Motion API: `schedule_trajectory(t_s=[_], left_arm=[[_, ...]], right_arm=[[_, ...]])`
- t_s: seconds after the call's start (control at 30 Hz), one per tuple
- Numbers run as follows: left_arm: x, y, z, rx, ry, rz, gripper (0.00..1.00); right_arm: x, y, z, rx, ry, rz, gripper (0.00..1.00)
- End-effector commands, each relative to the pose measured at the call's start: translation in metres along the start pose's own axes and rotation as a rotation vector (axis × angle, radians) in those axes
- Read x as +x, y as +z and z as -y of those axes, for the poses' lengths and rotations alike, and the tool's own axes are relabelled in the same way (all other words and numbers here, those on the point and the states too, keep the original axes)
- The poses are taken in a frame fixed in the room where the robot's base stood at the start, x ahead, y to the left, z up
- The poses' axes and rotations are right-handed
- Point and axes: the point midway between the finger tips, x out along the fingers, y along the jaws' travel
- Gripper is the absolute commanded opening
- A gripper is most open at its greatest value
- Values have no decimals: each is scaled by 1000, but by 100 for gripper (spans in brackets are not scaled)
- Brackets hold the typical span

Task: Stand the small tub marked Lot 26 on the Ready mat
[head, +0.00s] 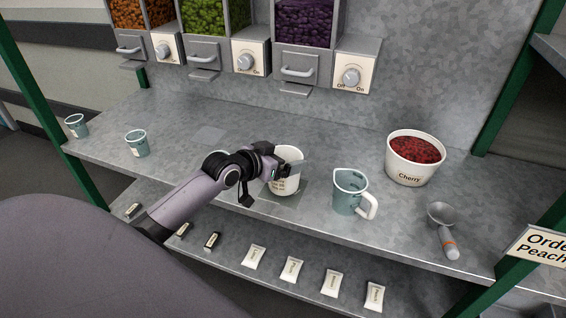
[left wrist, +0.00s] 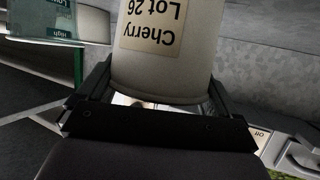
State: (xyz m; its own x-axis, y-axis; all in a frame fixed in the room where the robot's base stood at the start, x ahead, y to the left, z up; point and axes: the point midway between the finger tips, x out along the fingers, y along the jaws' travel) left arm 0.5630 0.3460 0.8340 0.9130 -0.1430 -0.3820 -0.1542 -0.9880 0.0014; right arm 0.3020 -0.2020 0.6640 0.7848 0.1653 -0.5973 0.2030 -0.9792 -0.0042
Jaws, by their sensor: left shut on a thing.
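The small white tub (head: 284,187) has a label that reads "Cherry Lot 26" in the left wrist view (left wrist: 168,70), where it appears upside down. My left gripper (head: 284,171) is shut around this tub, with one finger on each side in the left wrist view (left wrist: 160,100). The tub is upright at the middle of the counter, over a dark square mat (head: 299,203). I cannot tell whether its base touches the mat, and no writing on the mat is readable. A paler square (head: 209,135) lies farther back. My right gripper is not in view.
A measuring jug (head: 347,196) stands close right of the tub. Beyond it are a large Cherry tub (head: 413,160) and a scoop (head: 442,222). Two small cups (head: 137,144) stand at the left. Dispensers (head: 297,65) hang behind. Several sachets (head: 292,269) lie on the lower shelf.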

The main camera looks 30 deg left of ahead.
Motion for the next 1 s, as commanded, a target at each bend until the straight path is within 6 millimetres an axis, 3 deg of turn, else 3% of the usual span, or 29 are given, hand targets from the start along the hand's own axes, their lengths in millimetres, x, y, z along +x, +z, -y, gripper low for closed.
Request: schedule_trajectory(t_s=[0.1,0.47,0.5,0.83,1.0], left_arm=[[5,12,0,0,0,-1,48],[6,15,0,1,0,0,48],[6,15,0,1,0,0,100],[3,12,0,1,0,0,100],[-14,13,0,1,0,1,100]], right_arm=[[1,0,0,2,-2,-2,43],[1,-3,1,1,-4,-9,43],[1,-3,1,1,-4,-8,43],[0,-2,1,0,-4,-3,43],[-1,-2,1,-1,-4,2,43]])
